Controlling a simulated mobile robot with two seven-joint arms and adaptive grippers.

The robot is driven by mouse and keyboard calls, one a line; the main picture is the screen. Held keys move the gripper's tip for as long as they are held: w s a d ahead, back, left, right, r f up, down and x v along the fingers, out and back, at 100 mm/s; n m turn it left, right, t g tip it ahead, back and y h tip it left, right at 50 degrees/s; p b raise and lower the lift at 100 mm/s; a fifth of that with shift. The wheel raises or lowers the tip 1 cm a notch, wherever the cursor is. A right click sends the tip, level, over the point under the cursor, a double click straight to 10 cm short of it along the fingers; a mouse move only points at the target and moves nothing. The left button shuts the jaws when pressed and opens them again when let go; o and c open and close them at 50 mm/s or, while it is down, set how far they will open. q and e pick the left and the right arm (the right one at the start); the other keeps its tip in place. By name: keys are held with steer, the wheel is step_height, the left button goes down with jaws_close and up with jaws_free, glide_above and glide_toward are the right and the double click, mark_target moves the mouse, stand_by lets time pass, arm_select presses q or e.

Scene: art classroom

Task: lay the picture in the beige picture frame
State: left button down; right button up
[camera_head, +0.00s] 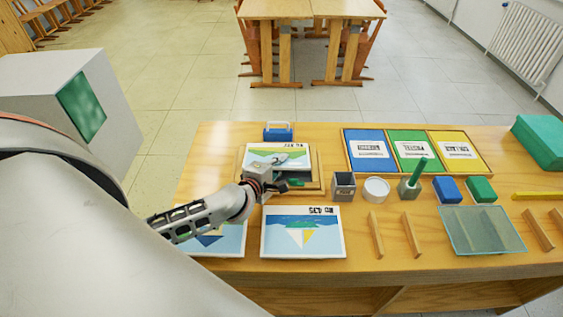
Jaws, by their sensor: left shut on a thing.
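A picture with a green hill scene (271,153) is over the beige picture frame (318,183) at the back left of the table. My left gripper (281,178) is shut on the picture's near part, and hides some of it and of the frame. The picture covers most of the frame's inside; a dark strip shows at its near right. I cannot tell whether the picture touches the frame's bottom. My right gripper is not in view.
A sailboat picture (301,240) and another picture (222,240) lie in front on the wooden table (350,262). A blue block with a handle (278,132) stands behind the frame. A grey cup (343,187), white round tub (376,189) and green-handled holder (410,188) stand to the right.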

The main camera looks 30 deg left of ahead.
arm_select(q)
steer(key=shift+s+d+f+p, duration=0.1)
steer(key=shift+f+p, duration=0.2)
steer(key=shift+p, duration=0.5)
stand_by(0.7)
stand_by(0.3)
steer(key=c, duration=2)
jaws_free()
steer(key=shift+r, duration=0.1)
steer(key=v, duration=1.1)
steer(key=shift+s+r, duration=0.2)
steer(key=shift+s, duration=0.15)
